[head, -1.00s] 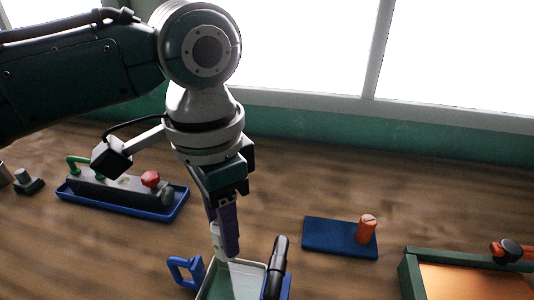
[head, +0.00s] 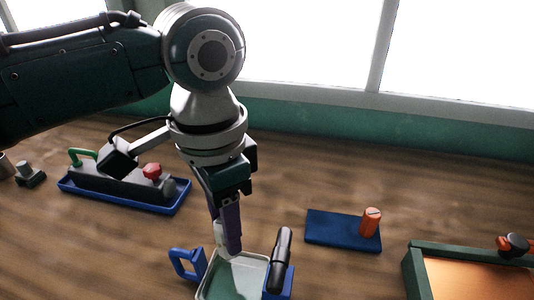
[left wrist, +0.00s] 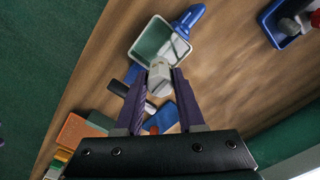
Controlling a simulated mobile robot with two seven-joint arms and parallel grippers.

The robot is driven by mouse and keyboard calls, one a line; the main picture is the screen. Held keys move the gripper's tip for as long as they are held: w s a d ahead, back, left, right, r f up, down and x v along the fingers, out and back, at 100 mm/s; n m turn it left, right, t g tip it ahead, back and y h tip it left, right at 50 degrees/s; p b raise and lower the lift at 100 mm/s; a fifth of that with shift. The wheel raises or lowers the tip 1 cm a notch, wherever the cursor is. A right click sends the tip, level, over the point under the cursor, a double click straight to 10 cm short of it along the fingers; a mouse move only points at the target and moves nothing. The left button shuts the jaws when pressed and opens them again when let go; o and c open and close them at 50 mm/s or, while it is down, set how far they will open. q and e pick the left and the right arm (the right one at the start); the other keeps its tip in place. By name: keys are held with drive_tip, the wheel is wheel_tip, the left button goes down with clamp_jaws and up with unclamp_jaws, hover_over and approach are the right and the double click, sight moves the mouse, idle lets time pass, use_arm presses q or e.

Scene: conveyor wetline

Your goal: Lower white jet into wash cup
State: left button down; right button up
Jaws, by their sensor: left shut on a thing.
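My left gripper (head: 228,238) points down and is shut on the white jet (head: 219,232), which is partly hidden by the purple fingers in the head view. In the left wrist view the jet (left wrist: 160,78) shows between both fingertips. The wash cup (head: 204,283) is a pale-rimmed, square box with a green inside and a blue handle. In the head view its front is cut off by the lower edge. The jet's lower end is at the cup's back-left rim in the head view; how far it reaches inside I cannot tell. My right gripper is out of view.
A black cylinder (head: 282,258) on a blue holder stands right beside the cup. A blue plate (head: 330,229) with an orange knob lies further right. A green-framed orange tray (head: 413,275) is at the right. A blue tray (head: 125,200) with valves sits at left. Bare wood lies between.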

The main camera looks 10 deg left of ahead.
use_arm(q)
wheel_tip(320, 180, down, 7)
drive_tip(key=b, duration=0.4)
idle(0.7)
drive_tip(key=shift+f+b, duration=1.85)
drive_tip(key=shift+f, duration=0.75)
idle(1.2)
drive_tip(key=shift+c, duration=2.2)
unclamp_jaws()
